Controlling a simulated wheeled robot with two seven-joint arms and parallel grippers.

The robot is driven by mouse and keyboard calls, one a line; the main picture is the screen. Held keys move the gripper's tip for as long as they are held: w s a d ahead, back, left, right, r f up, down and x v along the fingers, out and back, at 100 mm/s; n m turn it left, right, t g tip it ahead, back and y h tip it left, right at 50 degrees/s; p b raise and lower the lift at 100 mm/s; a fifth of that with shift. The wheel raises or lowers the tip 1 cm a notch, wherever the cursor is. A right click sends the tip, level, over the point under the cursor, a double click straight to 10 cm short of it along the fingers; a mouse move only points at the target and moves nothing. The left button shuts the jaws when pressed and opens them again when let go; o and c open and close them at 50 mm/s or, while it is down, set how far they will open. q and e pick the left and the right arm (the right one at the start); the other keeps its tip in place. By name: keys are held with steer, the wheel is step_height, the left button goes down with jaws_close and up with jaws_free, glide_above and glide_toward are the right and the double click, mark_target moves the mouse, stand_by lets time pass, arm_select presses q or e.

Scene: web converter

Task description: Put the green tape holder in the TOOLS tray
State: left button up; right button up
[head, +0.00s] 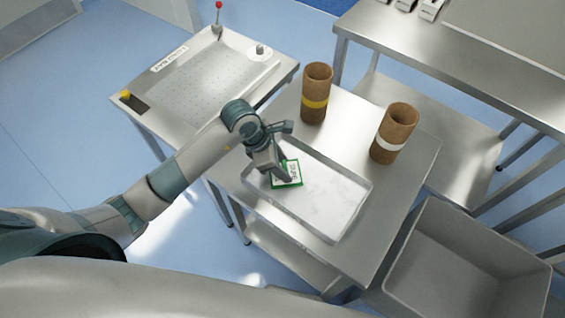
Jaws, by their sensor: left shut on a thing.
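The green tape holder (288,176) shows as a small green frame around a white face with dark marks. It is at the fingers of my left gripper (275,170), which is shut on it, over the left part of a shallow metal tray (369,192). Part of the holder is hidden behind the fingers. I cannot tell whether it touches the tray floor. The rest of the tray floor looks empty. No TOOLS lettering is readable on the tray. My right gripper is not in view.
Two brown cardboard cores, one with a yellow band (316,103) and one with a white band (390,144), stand behind the tray on the metal table (413,168). A grey bin (466,262) is at lower right. A labelled inspection table (205,70) stands at upper left.

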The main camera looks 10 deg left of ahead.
arm_select(q)
steer(key=shift+f, duration=0.2)
steer(key=o, duration=1)
steer(key=shift+o, duration=0.2)
steer(key=shift+r, duration=0.15)
steer(key=shift+a+r, duration=0.1)
steer(key=shift+r, duration=0.1)
steer(key=b+v, duration=0.3)
steer(key=v, duration=0.8)
steer(key=shift+a+r, duration=0.2)
